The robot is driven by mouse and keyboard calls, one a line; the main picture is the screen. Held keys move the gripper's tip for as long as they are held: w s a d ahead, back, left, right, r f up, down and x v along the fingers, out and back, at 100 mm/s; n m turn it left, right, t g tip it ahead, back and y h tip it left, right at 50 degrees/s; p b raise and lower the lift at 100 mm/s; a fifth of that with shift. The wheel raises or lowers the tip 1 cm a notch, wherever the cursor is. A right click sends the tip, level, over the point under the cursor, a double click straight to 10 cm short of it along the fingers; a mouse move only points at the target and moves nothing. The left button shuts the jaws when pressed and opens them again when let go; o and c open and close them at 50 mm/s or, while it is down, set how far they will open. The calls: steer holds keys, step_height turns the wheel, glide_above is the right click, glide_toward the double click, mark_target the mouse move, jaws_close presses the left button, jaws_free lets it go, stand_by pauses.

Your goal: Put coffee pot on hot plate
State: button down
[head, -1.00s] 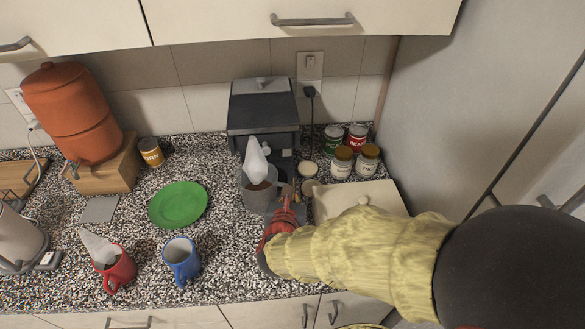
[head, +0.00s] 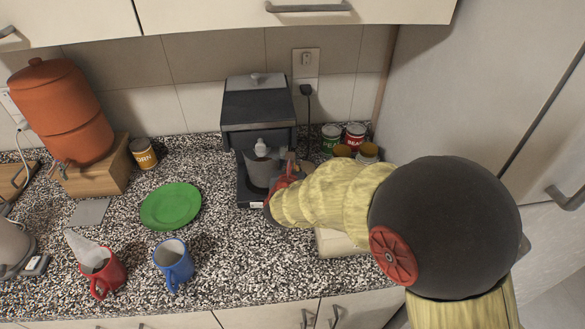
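The coffee pot (head: 257,172) is a grey, see-through vessel. It stands or hangs upright within the front opening of the black coffee maker (head: 258,105). A white shape (head: 261,148) shows at its top. The hot plate is mostly hidden behind the pot; the machine's dark base (head: 250,198) shows below it. My gripper (head: 284,178) reaches in from the right at the pot's handle side and appears shut on it. My arm hides most of the fingers. I cannot tell whether the pot's bottom touches the plate.
Several cans and jars (head: 354,136) stand behind my arm. A pale box (head: 338,243) lies under it. A green plate (head: 171,205), a blue mug (head: 174,262) and a red mug (head: 101,272) are to the left. An orange dispenser (head: 62,110) stands at the far left.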

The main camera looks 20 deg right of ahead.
steer(key=shift+f, duration=0.2)
steer(key=shift+f, duration=0.2)
steer(key=c, duration=2)
jaws_free()
